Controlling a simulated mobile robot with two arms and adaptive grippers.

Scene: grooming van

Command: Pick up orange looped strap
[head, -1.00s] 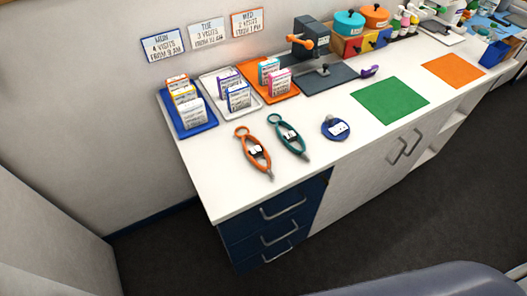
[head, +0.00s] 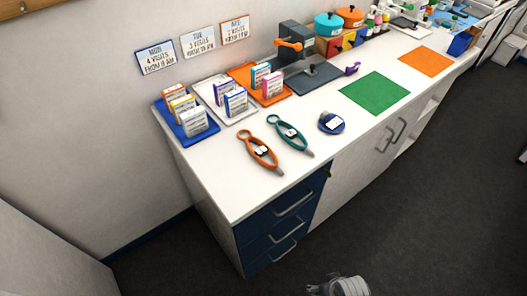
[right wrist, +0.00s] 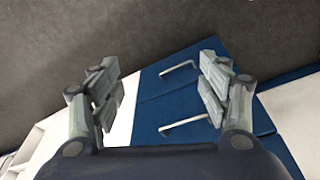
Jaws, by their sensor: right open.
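The orange looped strap (head: 259,150) lies flat on the white counter near its front left, with a small ring at its upper left end and a white-and-black piece in its middle. A teal looped strap (head: 289,134) lies just right of it, apart from it. My right gripper (right wrist: 160,90) is open and empty in the right wrist view, in front of the blue drawers, with no strap in sight there. A grey part of my arm shows at the bottom of the head view. My left gripper is not in view.
The white counter (head: 222,180) stands over blue drawers (head: 280,225) with metal handles. A round blue item (head: 331,122) lies right of the straps. Blue (head: 187,133), white and orange trays with small boxes stand behind. A green mat (head: 375,93) and an orange mat (head: 426,61) lie farther right.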

